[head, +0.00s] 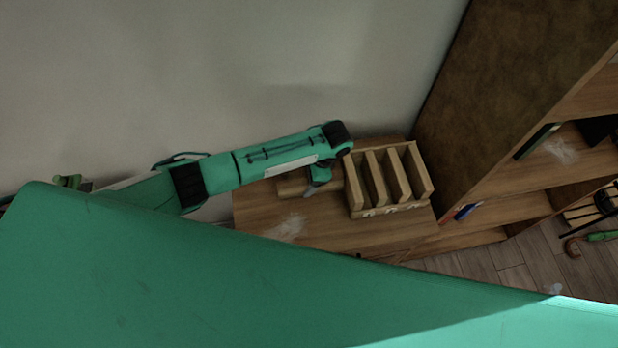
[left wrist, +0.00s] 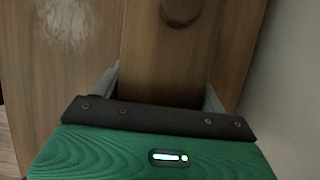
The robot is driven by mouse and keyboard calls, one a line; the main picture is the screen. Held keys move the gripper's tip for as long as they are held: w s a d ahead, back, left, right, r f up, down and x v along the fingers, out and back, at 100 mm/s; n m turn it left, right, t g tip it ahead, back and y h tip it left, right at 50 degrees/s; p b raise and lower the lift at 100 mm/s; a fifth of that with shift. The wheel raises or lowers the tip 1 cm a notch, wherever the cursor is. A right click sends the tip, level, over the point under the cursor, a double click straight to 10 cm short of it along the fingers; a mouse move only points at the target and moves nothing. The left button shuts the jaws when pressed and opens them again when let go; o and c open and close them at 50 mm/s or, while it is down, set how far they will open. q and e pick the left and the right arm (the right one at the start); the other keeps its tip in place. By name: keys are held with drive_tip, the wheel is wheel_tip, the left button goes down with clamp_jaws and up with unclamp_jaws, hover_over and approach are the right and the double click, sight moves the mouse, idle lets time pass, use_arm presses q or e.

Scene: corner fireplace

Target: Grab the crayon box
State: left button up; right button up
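A plain brown wooden box, apparently the crayon box (head: 292,185), lies on the wooden cabinet top (head: 335,222) near the wall, partly hidden under my left arm. In the left wrist view the box (left wrist: 165,50) runs up the middle and has a dark round spot near the top edge. My left gripper (head: 314,188) is low over it, pointing down. In the left wrist view its grey fingers (left wrist: 162,84) are spread, one on each side of the box. I cannot tell whether they touch it. My right gripper is not in view.
A slotted wooden organizer (head: 390,205) stands just right of my left gripper. The wall (head: 250,70) is close behind. A tall bookshelf (head: 520,90) rises at the right. The front left of the cabinet top is clear.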

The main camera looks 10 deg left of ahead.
use_arm(q)
drive_tip(key=c, duration=0.3)
drive_tip(key=shift+r, duration=0.1)
